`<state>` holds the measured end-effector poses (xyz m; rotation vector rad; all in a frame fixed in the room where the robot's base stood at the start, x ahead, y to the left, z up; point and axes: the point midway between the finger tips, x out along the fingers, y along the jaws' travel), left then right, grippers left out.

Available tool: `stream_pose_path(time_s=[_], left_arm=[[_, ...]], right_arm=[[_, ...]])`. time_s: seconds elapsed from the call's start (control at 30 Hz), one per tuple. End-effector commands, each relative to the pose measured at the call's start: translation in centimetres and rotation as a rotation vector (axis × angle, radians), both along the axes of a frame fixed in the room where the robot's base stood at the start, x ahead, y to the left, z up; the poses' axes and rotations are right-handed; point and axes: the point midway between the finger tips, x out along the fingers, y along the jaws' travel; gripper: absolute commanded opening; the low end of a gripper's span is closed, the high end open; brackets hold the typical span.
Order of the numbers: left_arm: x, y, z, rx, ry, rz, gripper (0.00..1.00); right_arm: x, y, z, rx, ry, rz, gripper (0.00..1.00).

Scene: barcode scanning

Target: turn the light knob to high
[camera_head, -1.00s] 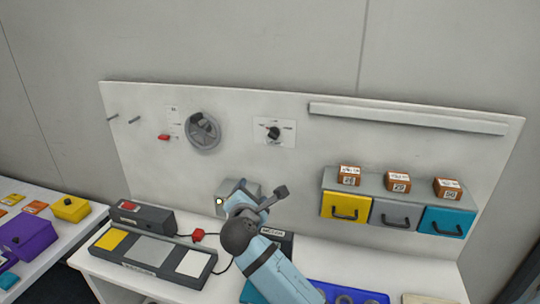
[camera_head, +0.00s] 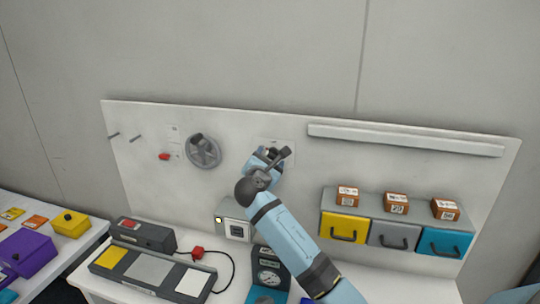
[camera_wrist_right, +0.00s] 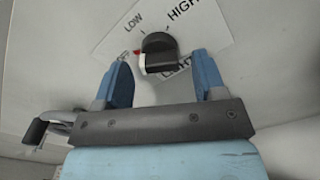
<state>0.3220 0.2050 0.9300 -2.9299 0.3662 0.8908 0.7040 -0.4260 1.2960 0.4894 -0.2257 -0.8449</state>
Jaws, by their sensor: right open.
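The black light knob (camera_wrist_right: 158,44) is on a white plate (camera_wrist_right: 110,44) marked LOW, HIGH and LIGHT, with another label partly hidden. A red mark shows at the knob's left side, by that partly hidden label and below LOW. My right gripper (camera_wrist_right: 160,68) is open, its two blue fingers to either side of the knob's lower end in the picture. I cannot tell whether they touch it. In the head view my right gripper (camera_head: 270,156) is in front of the plate (camera_head: 287,146) and hides most of the knob. My left gripper is not in view.
A grey handwheel (camera_head: 203,151) is on the board left of my right gripper. A long rail (camera_head: 405,140) is to the right, above the yellow, grey and teal drawers (camera_head: 394,235) with small boxes on top. A grey box (camera_head: 235,228) is below the gripper.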

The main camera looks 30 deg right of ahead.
Motion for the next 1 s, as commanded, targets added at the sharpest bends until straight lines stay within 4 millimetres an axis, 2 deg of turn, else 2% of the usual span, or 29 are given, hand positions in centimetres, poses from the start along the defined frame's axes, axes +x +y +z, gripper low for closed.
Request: stream_pose_path(time_s=[0.13, 0.43, 0.47, 0.67, 1.0], left_arm=[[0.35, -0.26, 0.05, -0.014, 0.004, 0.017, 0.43], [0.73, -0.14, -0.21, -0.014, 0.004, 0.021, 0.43], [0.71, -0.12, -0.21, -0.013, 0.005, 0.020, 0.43], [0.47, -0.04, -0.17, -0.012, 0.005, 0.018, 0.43], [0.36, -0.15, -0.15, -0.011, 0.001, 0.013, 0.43]], right_arm=[[0.74, -0.88, 0.00, -0.001, 0.001, 0.000, 0.64], [0.89, -1.07, -0.08, 0.000, 0.000, 0.001, 0.64], [0.89, -1.07, -0.07, 0.000, 0.000, 0.001, 0.62], [0.87, -1.05, -0.07, 0.001, 0.001, 0.000, 0.17], [0.90, -1.02, -0.15, 0.027, -0.030, 0.000, 0.17]])
